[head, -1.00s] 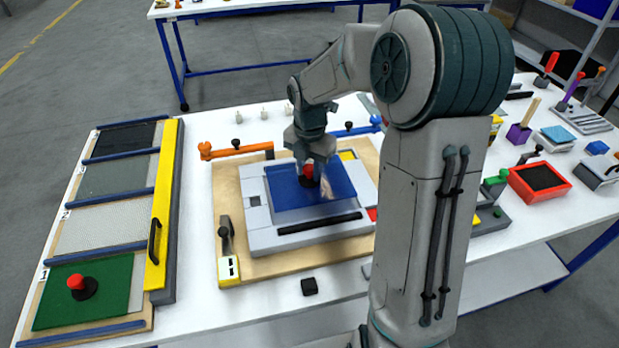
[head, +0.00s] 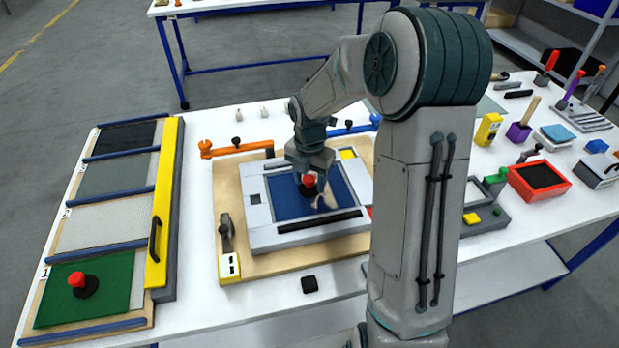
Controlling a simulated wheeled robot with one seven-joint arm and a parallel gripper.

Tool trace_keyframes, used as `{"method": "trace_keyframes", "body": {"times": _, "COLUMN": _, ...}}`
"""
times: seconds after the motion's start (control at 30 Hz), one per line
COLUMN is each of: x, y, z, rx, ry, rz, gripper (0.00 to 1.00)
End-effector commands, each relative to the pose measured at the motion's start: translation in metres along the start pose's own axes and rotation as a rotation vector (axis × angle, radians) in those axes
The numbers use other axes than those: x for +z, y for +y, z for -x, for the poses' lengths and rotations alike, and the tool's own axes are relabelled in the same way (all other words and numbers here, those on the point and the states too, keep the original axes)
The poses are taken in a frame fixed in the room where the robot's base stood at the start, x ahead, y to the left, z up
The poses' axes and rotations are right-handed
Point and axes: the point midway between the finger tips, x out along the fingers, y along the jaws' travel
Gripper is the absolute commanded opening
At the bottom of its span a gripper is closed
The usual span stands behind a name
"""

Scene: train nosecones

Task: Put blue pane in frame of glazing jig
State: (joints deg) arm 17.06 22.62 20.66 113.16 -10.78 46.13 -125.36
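The blue pane (head: 285,207) lies inside the opening of the white glazing jig frame (head: 262,236). It looks level with the frame, with the frame's rim showing around it; whether it is fully seated I cannot tell. A red knob (head: 308,181) on a dark round base stands on the pane. My gripper (head: 317,192) points down at this knob, with a pale finger to its right. The other finger is not clearly seen, so I cannot tell whether the fingers grip the knob. The gripper and forearm hide the pane's upper right part.
The jig's wooden base (head: 235,190) carries an orange clamp arm (head: 237,149), a blue clamp arm (head: 352,129) and a yellow-ended lever (head: 228,266). A rack (head: 163,210) at left holds several panes, including a green one (head: 115,280) with a red knob. A black block (head: 310,284) lies in front.

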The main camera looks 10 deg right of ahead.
Motion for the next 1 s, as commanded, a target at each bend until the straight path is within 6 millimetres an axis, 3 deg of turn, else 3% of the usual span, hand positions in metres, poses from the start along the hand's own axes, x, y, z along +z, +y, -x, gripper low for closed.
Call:
{"method": "trace_keyframes", "body": {"times": 0.27, "x": 0.001, "y": 0.000, "z": 0.012, "rx": 0.002, "ry": -0.002, "rz": -0.001, "gripper": 0.50}}
{"method": "trace_keyframes", "body": {"times": 0.7, "x": 0.001, "y": 0.001, "z": 0.100, "rx": 0.003, "ry": -0.003, "rz": -0.001, "gripper": 0.50}}
{"method": "trace_keyframes", "body": {"times": 1.0, "x": -0.004, "y": -0.003, "z": 0.125, "rx": -0.001, "ry": -0.009, "rz": -0.048, "gripper": 0.50}}
